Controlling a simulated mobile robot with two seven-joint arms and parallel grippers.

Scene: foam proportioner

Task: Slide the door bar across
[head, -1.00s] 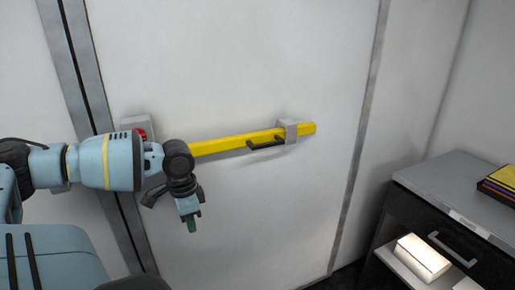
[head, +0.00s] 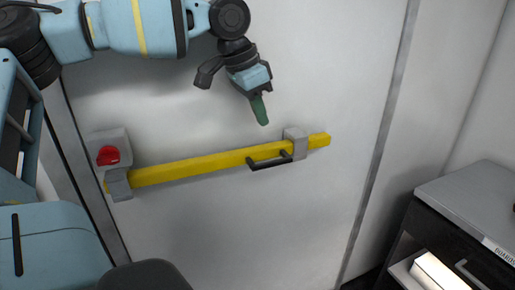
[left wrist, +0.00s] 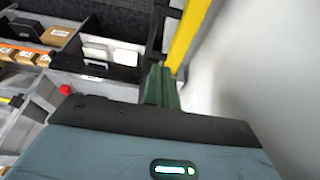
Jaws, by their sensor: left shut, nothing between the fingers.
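The yellow door bar (head: 205,167) lies across the pale door, tilted slightly up to the right. Its right part passes through a grey bracket (head: 298,145) and sticks out a little beyond. Its left end sits in a grey bracket (head: 118,184) below a red knob (head: 108,155). A black handle (head: 270,162) is on the bar just left of the right bracket. My left gripper (head: 261,112) is shut and empty, its green fingers pointing down above the bar near the handle, apparently apart from both. The left wrist view shows the fingers (left wrist: 161,88) beside the bar (left wrist: 188,38).
A dark cabinet with a grey top (head: 470,200) and an open drawer stands at the lower right. The left wrist view shows shelves with brown boxes (left wrist: 57,25) at the left. The door surface around the bar is mostly clear.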

